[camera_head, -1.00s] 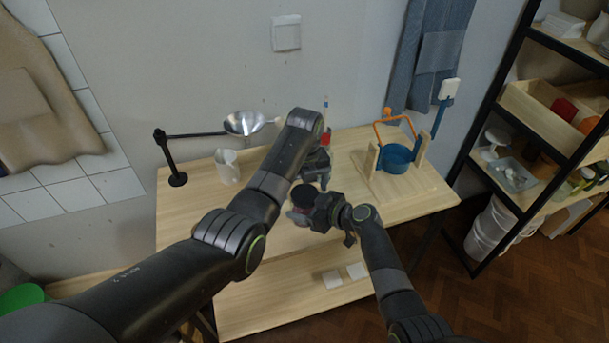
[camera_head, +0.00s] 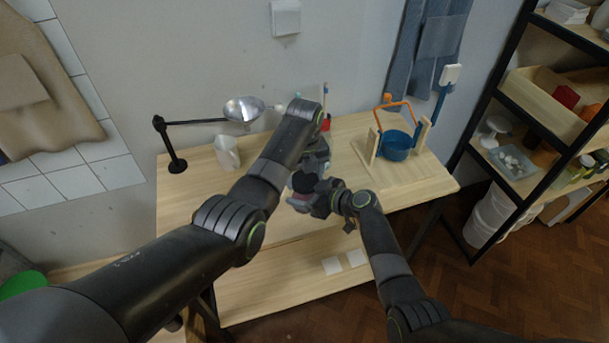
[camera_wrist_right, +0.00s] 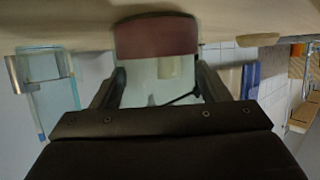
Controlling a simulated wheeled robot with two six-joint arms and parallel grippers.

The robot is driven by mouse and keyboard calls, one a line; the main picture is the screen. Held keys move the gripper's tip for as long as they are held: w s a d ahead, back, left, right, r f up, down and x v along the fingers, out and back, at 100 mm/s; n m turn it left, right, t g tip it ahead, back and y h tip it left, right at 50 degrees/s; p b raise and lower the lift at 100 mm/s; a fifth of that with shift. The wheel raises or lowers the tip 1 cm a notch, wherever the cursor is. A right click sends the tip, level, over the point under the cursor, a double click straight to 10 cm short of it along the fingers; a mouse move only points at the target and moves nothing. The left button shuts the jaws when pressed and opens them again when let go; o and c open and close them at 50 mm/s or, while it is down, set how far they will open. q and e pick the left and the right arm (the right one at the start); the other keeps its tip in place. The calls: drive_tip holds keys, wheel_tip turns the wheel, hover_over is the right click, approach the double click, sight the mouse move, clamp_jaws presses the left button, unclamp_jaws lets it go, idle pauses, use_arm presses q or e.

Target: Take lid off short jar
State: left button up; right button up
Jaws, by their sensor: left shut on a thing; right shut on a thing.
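The short jar (camera_wrist_right: 155,75) is clear glass with a reddish-brown filling, seen close up and upside down in the right wrist view. My right gripper (camera_wrist_right: 155,92) is shut on it, one finger on each side. In the head view the jar (camera_head: 298,201) is near the front of the bench, and my right gripper (camera_head: 318,197) reaches it from the right. A dark round lid (camera_head: 305,183) shows above the jar. My left gripper (camera_head: 312,167) is shut on the lid from above; its fingertips are mostly hidden. Whether the lid touches the jar cannot be told.
A pale pitcher (camera_head: 227,154) and a black-armed lamp (camera_head: 243,109) stand on the bench's left. A blue pot (camera_head: 397,147) in a wooden stand is on the right. The bench (camera_head: 205,205) is bare at front left. A shelf rack (camera_head: 500,85) stands far right.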

use_arm(q)
drive_tip(key=n, duration=1.6)
drive_tip(key=o, duration=1.1)
drive_tip(key=shift+s+d, duration=0.1)
drive_tip(key=shift+r, duration=0.1)
